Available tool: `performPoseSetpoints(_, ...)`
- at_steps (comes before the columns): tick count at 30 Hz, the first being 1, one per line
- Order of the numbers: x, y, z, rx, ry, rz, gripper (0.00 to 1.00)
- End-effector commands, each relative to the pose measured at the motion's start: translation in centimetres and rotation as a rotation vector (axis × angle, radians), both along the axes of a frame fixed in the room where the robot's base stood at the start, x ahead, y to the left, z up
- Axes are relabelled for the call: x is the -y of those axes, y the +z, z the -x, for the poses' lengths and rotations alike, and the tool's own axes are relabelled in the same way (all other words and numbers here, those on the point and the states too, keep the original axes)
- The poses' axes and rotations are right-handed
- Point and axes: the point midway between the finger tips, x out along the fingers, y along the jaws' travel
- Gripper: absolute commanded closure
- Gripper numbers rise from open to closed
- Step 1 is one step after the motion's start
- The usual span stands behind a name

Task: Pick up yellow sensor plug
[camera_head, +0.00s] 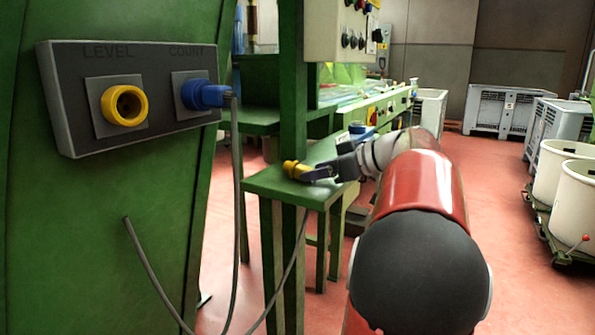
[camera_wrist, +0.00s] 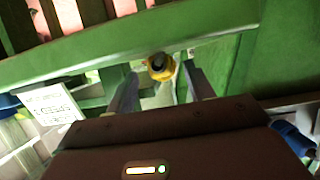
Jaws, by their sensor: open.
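The yellow sensor plug (camera_head: 295,169) lies near the edge of a small green shelf (camera_head: 262,184) in the head view. It also shows in the wrist view (camera_wrist: 160,66), with its round, dark-centred end facing the camera. My gripper (camera_head: 315,173) is open just to the right of the plug in the head view. In the wrist view my two fingers (camera_wrist: 161,82) point at the plug from either side, and it appears between their tips. I cannot tell whether a finger touches it. The arm hides part of the shelf.
A dark panel (camera_head: 70,105) on the green wall at left has an empty yellow LEVEL socket (camera_head: 124,105) and a blue plug (camera_head: 205,95) in the COUNT socket. Grey cables (camera_head: 237,190) hang below. A green post (camera_head: 291,90) stands close behind the shelf.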

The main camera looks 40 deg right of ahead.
Motion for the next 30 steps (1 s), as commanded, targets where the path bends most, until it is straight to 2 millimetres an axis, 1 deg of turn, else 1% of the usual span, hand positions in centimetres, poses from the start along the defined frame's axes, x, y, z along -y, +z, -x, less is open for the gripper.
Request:
performPoseSetpoints(2, -0.4, -0.4, -1.0, -0.001, 0.001, -0.002, 0.47)
performPoseSetpoints(5, -0.7, -0.7, -1.7, 0.000, 0.000, -0.001, 0.47)
performPoseSetpoints(12, -0.7, -0.8, -1.9, 0.000, -0.001, -0.001, 0.47)
performPoseSetpoints(13, -0.7, -0.8, -1.9, 0.000, -0.001, -0.001, 0.49)
performPoseSetpoints(24, -0.7, -0.8, -1.9, -0.001, -0.001, 0.000, 0.97)
performPoseSetpoints(30, -0.7, -0.8, -1.9, 0.000, -0.001, -0.001, 0.97)
